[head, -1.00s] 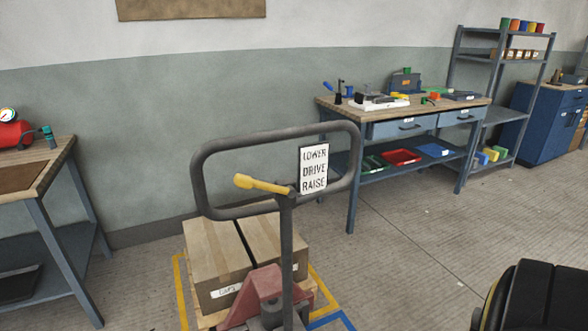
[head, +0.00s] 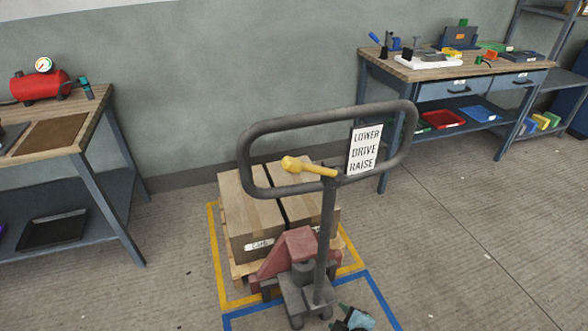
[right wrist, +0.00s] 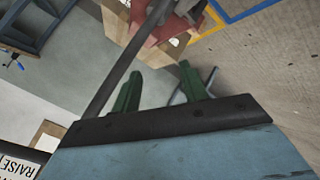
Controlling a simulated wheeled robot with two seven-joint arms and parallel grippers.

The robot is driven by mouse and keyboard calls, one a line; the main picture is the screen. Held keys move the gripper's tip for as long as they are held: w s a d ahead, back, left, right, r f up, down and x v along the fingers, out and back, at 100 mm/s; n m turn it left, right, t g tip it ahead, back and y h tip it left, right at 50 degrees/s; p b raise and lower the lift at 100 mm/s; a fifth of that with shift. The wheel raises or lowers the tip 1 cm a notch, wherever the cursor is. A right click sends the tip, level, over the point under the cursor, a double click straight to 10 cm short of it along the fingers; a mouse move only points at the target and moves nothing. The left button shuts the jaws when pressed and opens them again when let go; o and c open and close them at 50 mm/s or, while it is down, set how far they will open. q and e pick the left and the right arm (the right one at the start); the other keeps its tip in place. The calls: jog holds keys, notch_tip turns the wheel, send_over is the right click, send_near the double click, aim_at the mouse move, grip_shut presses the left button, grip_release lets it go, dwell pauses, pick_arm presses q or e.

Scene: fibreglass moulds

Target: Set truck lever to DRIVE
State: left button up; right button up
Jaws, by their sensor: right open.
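The pallet truck's yellow lever (head: 308,167) sits inside the dark looped handle (head: 262,187). Its knob points left and slightly up, and its other end meets the post beside a white plate (head: 364,149) reading LOWER, DRIVE, RAISE from top to bottom. I cannot tell for sure which word the lever is set to. My right gripper (head: 346,311) is low at the bottom edge, near the truck's base and well below the lever. In the right wrist view its green fingers (right wrist: 161,82) are apart with nothing between them. My left gripper is not in view.
The truck's grey post (head: 326,240) rises in front of boxes (head: 250,220) on a pallet. Yellow and blue floor lines surround them. A workbench (head: 95,120) stands at left, another (head: 410,72) at back right. The floor at right is clear.

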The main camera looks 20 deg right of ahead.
jog(key=w+a+r+n+t+p, duration=0.1)
jog(key=w+a+r+t, duration=0.1)
jog(key=r, duration=0.7)
jog(key=w+a+r+n+t+p, duration=0.1)
jog(key=w+a+r+t, duration=0.15)
jog(key=r, duration=0.55)
jog(key=t+p, duration=0.3)
jog(key=t, duration=0.1)
send_near(294, 169)
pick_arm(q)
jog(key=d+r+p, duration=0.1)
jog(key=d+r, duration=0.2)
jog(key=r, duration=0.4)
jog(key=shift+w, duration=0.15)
pick_arm(e)
jog(key=shift+y, duration=0.4)
jog(key=w, duration=1.1)
jog(key=shift+w+r, duration=0.1)
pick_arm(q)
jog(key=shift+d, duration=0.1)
pick_arm(e)
grip_shut()
